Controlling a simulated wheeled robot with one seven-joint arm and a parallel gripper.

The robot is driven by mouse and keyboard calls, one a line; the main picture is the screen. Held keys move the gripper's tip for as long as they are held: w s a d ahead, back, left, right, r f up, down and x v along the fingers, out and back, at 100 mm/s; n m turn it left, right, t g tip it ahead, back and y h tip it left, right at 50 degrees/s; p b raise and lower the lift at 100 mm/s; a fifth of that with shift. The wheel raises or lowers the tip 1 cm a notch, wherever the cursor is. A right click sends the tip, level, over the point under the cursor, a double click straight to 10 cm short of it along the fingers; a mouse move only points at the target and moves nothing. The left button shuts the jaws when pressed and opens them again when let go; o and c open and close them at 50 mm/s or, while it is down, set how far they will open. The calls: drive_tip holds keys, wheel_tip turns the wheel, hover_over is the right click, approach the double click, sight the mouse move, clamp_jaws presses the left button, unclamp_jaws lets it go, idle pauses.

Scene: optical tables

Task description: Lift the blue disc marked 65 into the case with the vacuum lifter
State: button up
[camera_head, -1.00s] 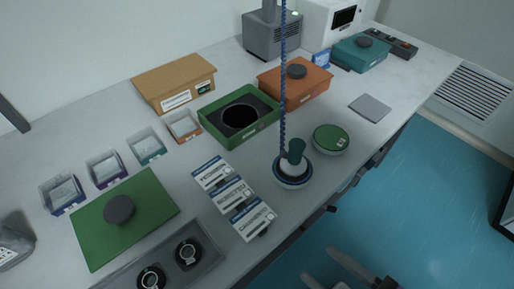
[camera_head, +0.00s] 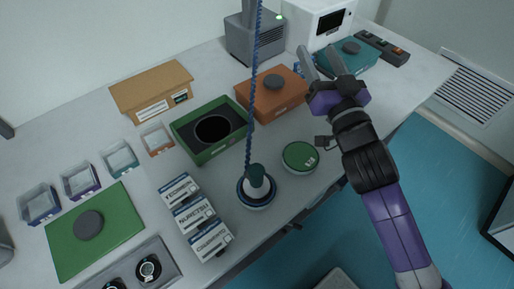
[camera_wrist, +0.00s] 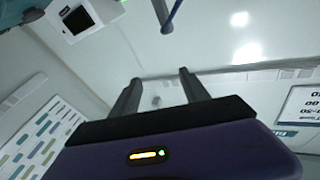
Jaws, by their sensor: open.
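The vacuum lifter (camera_head: 257,178), a white body with a dark green handle, hangs on a blue coiled hose (camera_head: 252,105). It stands over a blue-rimmed disc (camera_head: 257,203) near the table's front edge; the disc's top is mostly covered and no number shows. The open green case (camera_head: 180,131) with a round black recess stands behind it to the left. My gripper (camera_head: 317,52) is open and empty, raised at the right side of the table, well apart from the lifter. Its spread fingers also show in the wrist view (camera_wrist: 160,76).
A green-topped disc (camera_head: 300,156) lies right of the lifter. Three labelled boxes (camera_head: 193,215) stand to its left. An orange case (camera_head: 272,96) and a teal case (camera_head: 346,58) are farther back. A green lid (camera_head: 95,250) and small trays lie at left.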

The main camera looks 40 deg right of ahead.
drive_tip(key=d+r+m+g+h+p, duration=0.2)
drive_tip(key=d+r+m+g+h, duration=0.3)
drive_tip(key=d+r+m+h, duration=0.5)
drive_tip(key=m+g+y+p, duration=0.7)
drive_tip(key=m+g+y, duration=0.7)
drive_tip(key=m+y, duration=0.6)
approach(257, 171)
drive_tip(key=f+m+h, duration=0.1)
drive_tip(key=f, duration=0.1)
drive_tip(key=a+f+m, duration=0.1)
drive_tip(key=f, duration=0.2)
drive_tip(key=shift+s+a+h, duration=0.1)
drive_tip(key=shift+a+h, duration=0.15)
drive_tip(key=shift+h, duration=0.15)
drive_tip(key=shift+a+f, duration=0.1)
drive_tip(key=shift+f, duration=0.05)
wheel_tip(257, 171, down, 8)
drive_tip(key=b, duration=0.6)
drive_tip(key=shift+r, duration=0.2)
